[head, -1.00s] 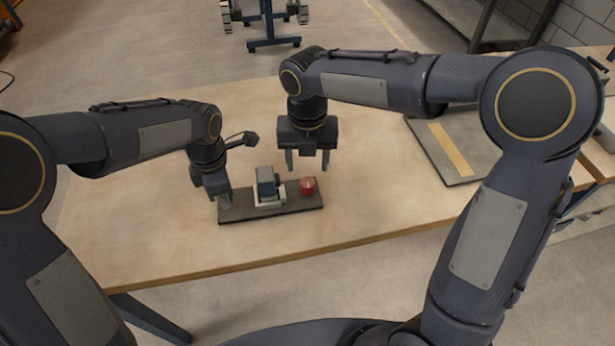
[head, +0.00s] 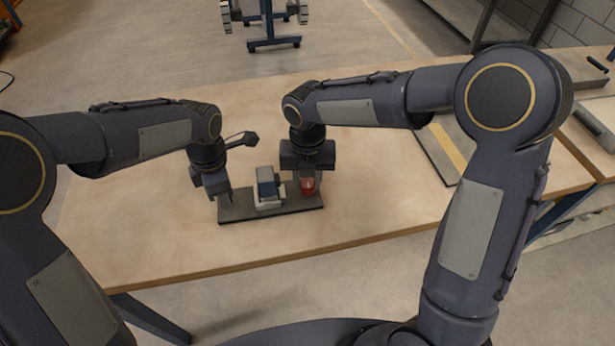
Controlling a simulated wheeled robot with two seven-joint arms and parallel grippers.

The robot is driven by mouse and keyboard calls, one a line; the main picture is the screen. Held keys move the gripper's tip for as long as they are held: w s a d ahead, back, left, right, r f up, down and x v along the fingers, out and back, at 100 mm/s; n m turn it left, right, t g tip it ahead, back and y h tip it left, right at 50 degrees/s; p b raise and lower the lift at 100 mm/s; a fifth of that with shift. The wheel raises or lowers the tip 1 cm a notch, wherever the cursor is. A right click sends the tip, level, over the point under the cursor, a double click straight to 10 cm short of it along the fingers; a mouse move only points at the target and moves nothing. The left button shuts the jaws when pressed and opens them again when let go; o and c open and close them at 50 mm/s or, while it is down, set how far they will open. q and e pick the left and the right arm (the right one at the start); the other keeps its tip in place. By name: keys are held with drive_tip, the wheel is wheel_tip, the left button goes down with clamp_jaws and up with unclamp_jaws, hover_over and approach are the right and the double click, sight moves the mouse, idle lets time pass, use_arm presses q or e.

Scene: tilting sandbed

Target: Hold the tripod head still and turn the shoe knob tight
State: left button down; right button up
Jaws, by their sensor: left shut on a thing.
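The tripod head shows as a dark flat base (head: 240,209) on the table, with a blue-grey and white block (head: 268,190) on its middle. The red shoe knob (head: 307,185) stands at the right end of the base, partly covered by my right gripper. My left gripper (head: 223,205) is shut on the left end of the tripod head, its fingertips low at the base. My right gripper (head: 307,188) points down over the red knob, a finger on either side. Whether those fingers touch the knob cannot be told.
A black bent lever with a knobbed end (head: 242,138) sticks up beside my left wrist. A grey board with a yellow strip (head: 437,155) lies to the right. The wooden table (head: 150,230) is clear in front and behind, with its front edge close to the base.

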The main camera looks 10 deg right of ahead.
drive_tip(key=shift+c, duration=1.2)
